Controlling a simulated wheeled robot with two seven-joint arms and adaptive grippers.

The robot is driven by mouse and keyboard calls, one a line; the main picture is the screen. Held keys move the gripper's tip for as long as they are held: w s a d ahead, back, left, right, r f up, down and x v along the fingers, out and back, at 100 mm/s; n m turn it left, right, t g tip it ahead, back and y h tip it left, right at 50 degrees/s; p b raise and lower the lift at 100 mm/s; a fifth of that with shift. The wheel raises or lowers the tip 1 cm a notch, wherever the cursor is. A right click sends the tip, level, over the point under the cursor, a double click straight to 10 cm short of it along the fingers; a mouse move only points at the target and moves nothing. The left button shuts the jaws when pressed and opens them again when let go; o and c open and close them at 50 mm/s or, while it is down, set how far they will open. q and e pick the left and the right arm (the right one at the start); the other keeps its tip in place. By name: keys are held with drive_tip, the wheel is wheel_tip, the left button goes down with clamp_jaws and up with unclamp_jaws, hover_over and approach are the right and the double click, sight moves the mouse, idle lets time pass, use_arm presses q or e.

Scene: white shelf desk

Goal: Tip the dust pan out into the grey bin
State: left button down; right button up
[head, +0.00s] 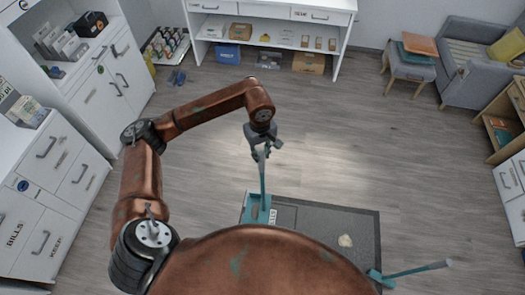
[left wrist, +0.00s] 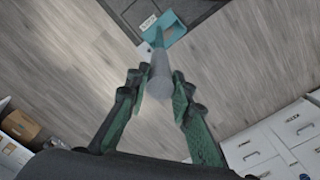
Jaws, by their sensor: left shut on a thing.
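The dust pan (head: 262,209) is teal with a long upright handle, and it stands at the left edge of a dark grey mat. My left gripper (head: 261,153) is shut on the upper part of its handle. In the left wrist view the grey handle (left wrist: 160,82) runs between the fingers, and the teal pan (left wrist: 168,30) shows at its far end. A small brownish patch shows in the pan, too small to identify. I cannot make out a grey bin in either view. My right gripper is not in view.
The dark mat (head: 315,228) bears a pale crumpled piece (head: 345,240) and a white label. A teal brush with a long handle (head: 415,270) lies at its right corner. My body hides the mat's near part. White cabinets (head: 50,175) stand left; the middle floor is clear.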

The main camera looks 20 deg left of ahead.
use_arm(q)
drive_tip(key=w+a+f+n+b, duration=0.2)
drive_tip(key=w+f+n, duration=0.4)
drive_tip(key=n, duration=0.5)
drive_tip(key=shift+w+f+b, duration=0.2)
drive_tip(key=shift+f+b, duration=0.15)
drive_tip(key=shift+f, duration=0.35)
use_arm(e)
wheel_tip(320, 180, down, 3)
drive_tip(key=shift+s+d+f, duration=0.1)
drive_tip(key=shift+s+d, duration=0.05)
use_arm(q)
drive_tip(key=shift+a, duration=0.1)
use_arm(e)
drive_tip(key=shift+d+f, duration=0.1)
